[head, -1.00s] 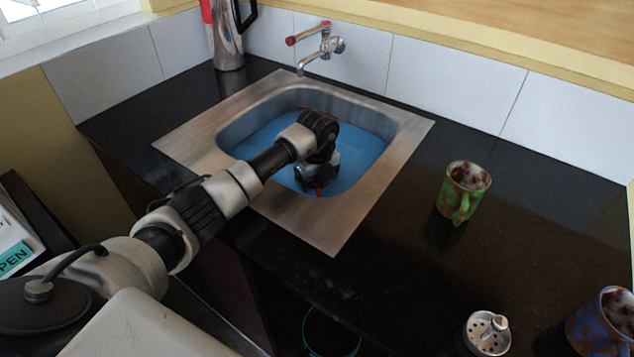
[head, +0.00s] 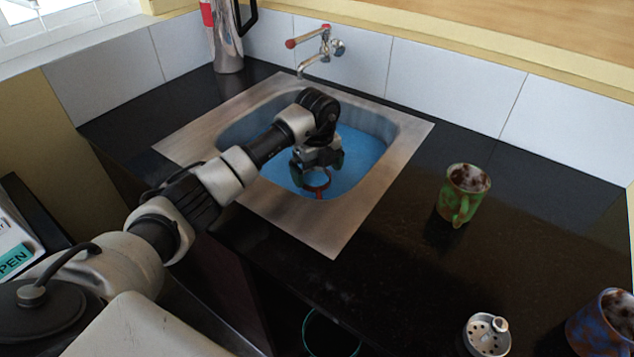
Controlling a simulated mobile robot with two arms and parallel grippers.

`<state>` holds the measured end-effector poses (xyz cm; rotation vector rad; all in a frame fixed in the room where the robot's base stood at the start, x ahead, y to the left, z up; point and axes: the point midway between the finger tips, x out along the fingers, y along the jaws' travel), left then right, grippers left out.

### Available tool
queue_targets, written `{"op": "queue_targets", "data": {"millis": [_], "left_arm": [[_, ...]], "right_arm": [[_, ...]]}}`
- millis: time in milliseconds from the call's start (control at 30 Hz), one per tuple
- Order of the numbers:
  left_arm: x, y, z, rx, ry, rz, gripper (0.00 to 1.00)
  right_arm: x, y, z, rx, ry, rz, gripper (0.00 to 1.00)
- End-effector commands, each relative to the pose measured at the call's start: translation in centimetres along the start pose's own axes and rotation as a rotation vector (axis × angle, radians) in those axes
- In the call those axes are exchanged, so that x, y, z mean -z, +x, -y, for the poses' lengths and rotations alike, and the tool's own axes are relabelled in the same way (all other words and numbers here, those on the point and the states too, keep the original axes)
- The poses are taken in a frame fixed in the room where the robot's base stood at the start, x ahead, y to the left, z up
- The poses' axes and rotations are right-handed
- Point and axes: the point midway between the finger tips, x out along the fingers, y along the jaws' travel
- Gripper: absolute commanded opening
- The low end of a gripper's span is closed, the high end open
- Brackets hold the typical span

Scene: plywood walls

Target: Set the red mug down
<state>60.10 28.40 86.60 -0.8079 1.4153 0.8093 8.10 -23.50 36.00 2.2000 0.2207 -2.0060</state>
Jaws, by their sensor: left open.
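My left arm reaches over the sink (head: 170,147), and my left gripper (head: 318,174) points down inside the basin, with its fingers apart. The red mug (head: 318,184) shows as a reddish rim with a bit of red side, low in the basin between and below the fingers. Most of the mug is hidden by the gripper, and I cannot tell whether the fingers touch it. The basin floor around it is blue. My right gripper does not show.
A green mug (head: 466,196) stands on the dark counter right of the sink. A blue mug (head: 605,322) and a metal strainer (head: 487,335) are near the front right. A tap (head: 318,50) overhangs the sink's back. A steel flask (head: 228,40) stands at the back left.

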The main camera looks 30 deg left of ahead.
Motion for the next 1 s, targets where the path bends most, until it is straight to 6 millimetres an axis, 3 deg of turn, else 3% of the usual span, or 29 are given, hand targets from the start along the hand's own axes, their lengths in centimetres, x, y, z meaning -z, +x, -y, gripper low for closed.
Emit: {"op": "queue_targets", "data": {"millis": [200, 400, 1000], "left_arm": [[-0.1, -4.4, 0.0, 0.001, 0.0, 0.002, 1.0], [0.0, -6.5, 0.0, 0.0, 0.0, 0.0, 1.0], [0.0, -7.0, 0.0, -0.001, 0.0, 0.0, 1.0]], "right_arm": [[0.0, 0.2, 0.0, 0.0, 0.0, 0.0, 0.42], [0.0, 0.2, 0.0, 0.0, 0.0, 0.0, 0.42], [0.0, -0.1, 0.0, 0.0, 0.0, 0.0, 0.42]]}}
